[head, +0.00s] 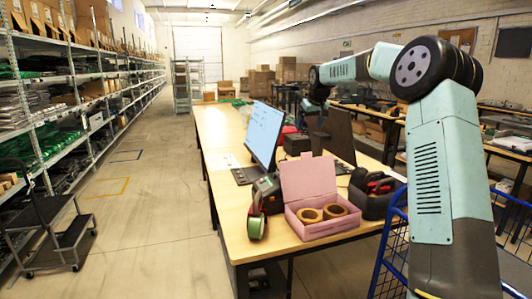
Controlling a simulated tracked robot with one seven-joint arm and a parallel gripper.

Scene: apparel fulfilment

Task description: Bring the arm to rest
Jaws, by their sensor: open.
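My arm (428,170) rises along the right side, bends at a dark wheel-like elbow joint and reaches left over the long table. Its far end turns downward. My gripper (309,112) is a small dark shape at that end, above the table beyond the monitor. It is open, and I see nothing held in it. Its fingers are too small and dark to make out clearly.
The long wooden table (222,132) holds a monitor (264,133), a pink box (325,228) with tape rolls, a tape dispenser (257,226) and a black caddy (372,190). A blue wire cart (392,240) stands right. Shelves (62,95) line the left; the aisle floor is mostly clear.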

